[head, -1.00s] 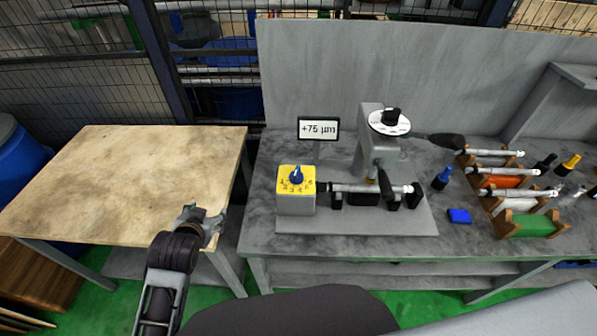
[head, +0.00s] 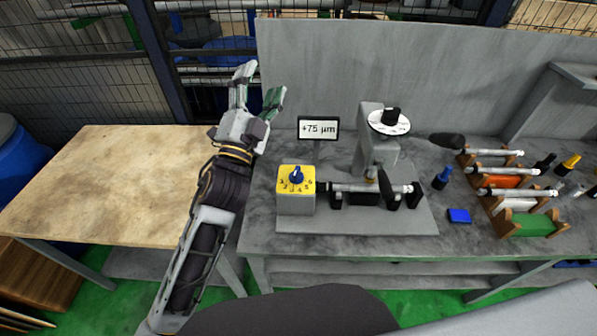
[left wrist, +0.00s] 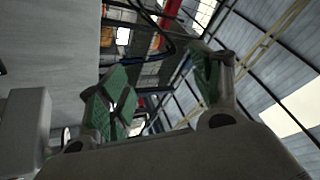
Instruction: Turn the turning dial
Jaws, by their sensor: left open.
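A blue dial knob (head: 296,175) sits on the yellow top of a small box (head: 296,200) at the left end of the grinder. Numbers are printed around it. A second dial, a white disc with a black knob (head: 390,122), stands atop the grinder's grey column (head: 377,150). My left gripper (head: 258,88) is open and empty, pointing up, and shows in front of the back panel's left edge, above and left of the yellow box. Its green-padded fingers are spread in the left wrist view (left wrist: 165,92). Neither dial is touched. My right gripper is out of view.
A small display (head: 318,129) reading +75 µm stands behind the yellow box. A shaft (head: 360,188) lies across the grinder, with a black-handled lever (head: 386,185) in front. Racks with shafts (head: 510,202) stand at right. The wooden table (head: 110,180) at left is bare.

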